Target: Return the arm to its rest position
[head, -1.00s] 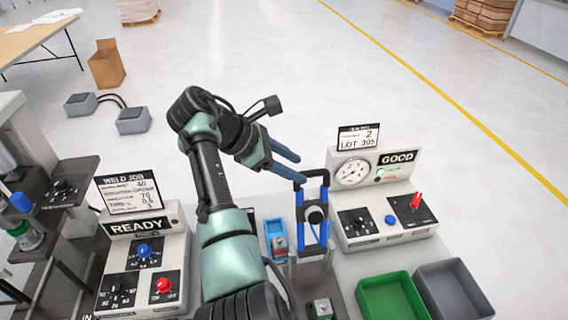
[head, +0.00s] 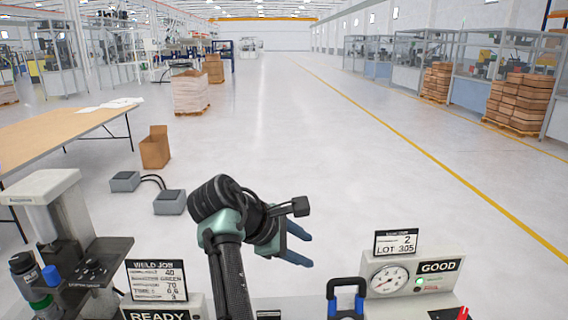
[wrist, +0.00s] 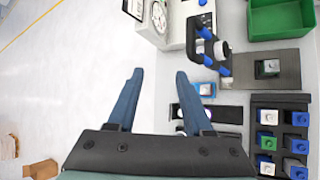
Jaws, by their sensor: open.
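My arm is bent up in front of me in the head view. My gripper (head: 298,246) has two blue fingers and points right, to the left of the blue-handled test fixture (head: 346,296). In the wrist view my gripper (wrist: 158,82) is open, with its fingers apart and nothing between them. The fixture shows in the wrist view (wrist: 207,48) beyond the right finger, apart from it. The lower part of my arm is cut off by the head view's bottom edge.
The weld box (head: 160,304) reads READY, left of my arm. A press (head: 52,215) stands at far left. The wrist view shows a green bin (wrist: 282,20) and a rack of several blocks (wrist: 280,140). Open floor lies beyond.

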